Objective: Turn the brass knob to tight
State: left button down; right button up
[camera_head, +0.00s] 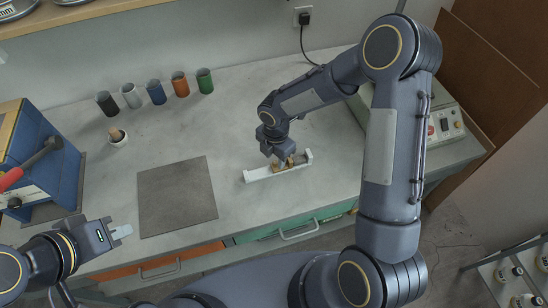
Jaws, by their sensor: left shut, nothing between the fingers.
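The brass knob (290,161) sits on a pale bar-shaped fixture (258,174) that lies on the bench right of centre. My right gripper (282,161) reaches down over the fixture, with its fingers at the knob. The gripper partly hides the knob, and I cannot tell whether the fingers are closed on it or only beside it. The knob's markings are too small to read. My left gripper (123,232) is shut and empty near the bench's front left edge, well away from the knob.
A grey mat (178,197) lies left of the fixture. Several coloured cups (155,93) stand in a row behind it, with a small white pot (118,140) nearby. A machine with buttons (444,125) stands at right.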

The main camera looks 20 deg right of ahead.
jog(key=shift+f, duration=0.95)
grip_shut()
jog(key=m+b, duration=0.2)
jog(key=shift+f+m+b, duration=0.15)
jog(key=shift+m+b, duration=0.15)
jog(key=shift+b, duration=0.05)
jog(key=m+b, duration=0.3)
jog(key=shift+m, duration=0.4)
jog(key=m+b, duration=0.2)
jog(key=m, duration=0.1)
jog(key=shift+r+m+b, duration=0.2)
jog(key=shift+m+b, duration=0.8)
jog(key=shift+m, duration=1)
